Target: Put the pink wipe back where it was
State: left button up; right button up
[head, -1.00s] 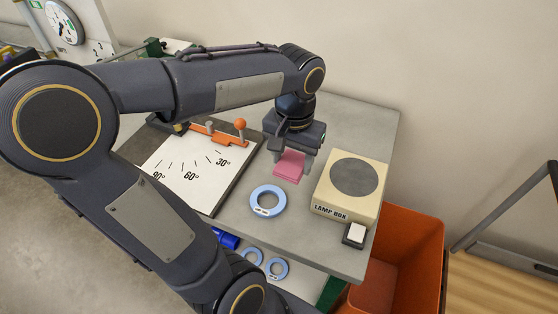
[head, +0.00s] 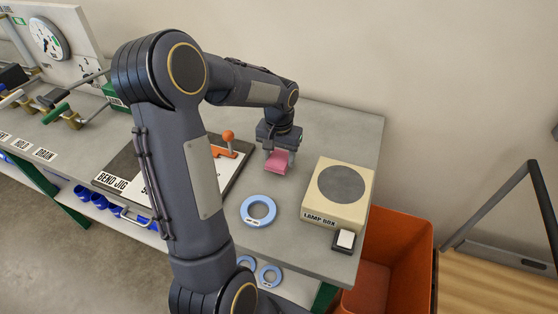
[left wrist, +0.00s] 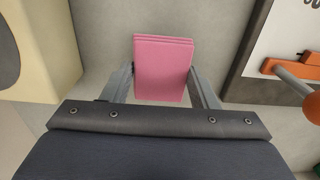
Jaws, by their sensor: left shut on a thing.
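The pink wipe (head: 277,162) is a folded pink pad. It is between the fingers of my left gripper (head: 279,156), which is shut on it, over the grey bench top between the bend jig and the lamp box. The wipe also shows in the left wrist view (left wrist: 162,68), with a finger on each side of it. I cannot tell whether the wipe touches the bench. My right gripper is not in view.
The cream lamp box (head: 350,210) with a dark round top stands to the right. The bend jig (head: 120,187) with an orange-knobbed lever (head: 228,138) is to the left. A blue ring (head: 258,198) lies in front. An orange bin (head: 405,240) stands beyond the bench's right edge.

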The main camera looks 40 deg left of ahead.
aim_at(279, 159)
pick_arm(q)
jog(key=shift+f, duration=1.4)
jog(key=shift+f, duration=0.1)
jog(key=shift+f, duration=0.15)
jog(key=o, duration=0.9)
